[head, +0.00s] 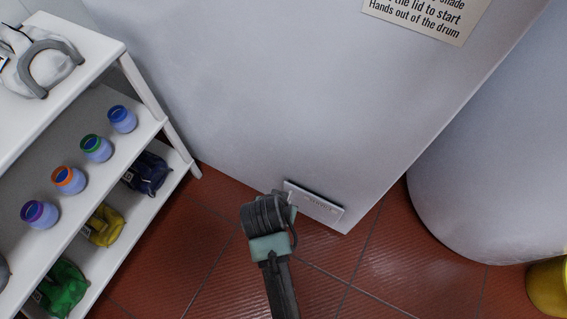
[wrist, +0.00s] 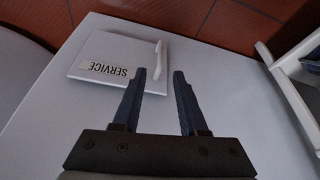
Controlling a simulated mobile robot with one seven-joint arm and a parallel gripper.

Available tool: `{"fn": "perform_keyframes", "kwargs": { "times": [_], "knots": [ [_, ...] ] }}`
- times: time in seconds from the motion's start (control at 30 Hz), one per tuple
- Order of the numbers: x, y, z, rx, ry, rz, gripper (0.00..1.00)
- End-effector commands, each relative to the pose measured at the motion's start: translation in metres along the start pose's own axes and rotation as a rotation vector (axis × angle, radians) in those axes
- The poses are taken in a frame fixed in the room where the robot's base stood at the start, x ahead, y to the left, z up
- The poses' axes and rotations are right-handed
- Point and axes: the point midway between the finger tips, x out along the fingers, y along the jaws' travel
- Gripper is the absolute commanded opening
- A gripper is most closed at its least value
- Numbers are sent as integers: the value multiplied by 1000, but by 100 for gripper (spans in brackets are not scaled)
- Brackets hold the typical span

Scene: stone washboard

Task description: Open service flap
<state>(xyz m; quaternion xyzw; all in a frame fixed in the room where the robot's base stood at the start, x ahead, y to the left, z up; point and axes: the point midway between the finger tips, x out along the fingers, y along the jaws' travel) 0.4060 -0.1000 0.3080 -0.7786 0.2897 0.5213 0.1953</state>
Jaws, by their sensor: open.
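The service flap (head: 318,205) is a small light panel low on the front of a big grey-white machine, near the floor. In the wrist view the flap (wrist: 105,52) carries a label reading SERVICE and a white upright handle (wrist: 158,60) along one edge. The flap looks closed or nearly so; I cannot tell exactly. My gripper (wrist: 159,75) is open and empty, its two dark fingertips just short of the handle, which lines up near the left finger. In the head view my arm's end hides the flap's left edge and the handle area.
A white shelf rack (head: 150,85) stands left with several jars and folded bags. A rounded grey cylinder (head: 490,150) stands right, with a yellow container (head: 548,287) near it. A notice (head: 425,15) is on the machine above. Red tiled floor (head: 345,285) lies open in front.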

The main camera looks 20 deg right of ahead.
Motion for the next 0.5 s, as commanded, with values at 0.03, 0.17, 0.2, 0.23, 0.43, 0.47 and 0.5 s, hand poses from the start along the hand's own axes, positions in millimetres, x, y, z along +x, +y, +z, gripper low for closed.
{"fn": "perform_keyframes", "kwargs": {
  "times": [0.03, 0.17, 0.2, 0.23, 0.43, 0.47, 0.5],
  "knots": [
    [16, 0, 2, 1, 1, 0, 42],
    [41, 0, 2, 1, 2, -2, 42],
    [48, 0, 2, 1, 2, -2, 42],
    [53, 0, 2, 1, 2, -2, 42],
    [85, -1, 1, 0, 3, -2, 42],
    [88, -1, 1, 0, 4, -2, 42],
    [92, -1, 0, 0, 3, -2, 42]
  ]
}}
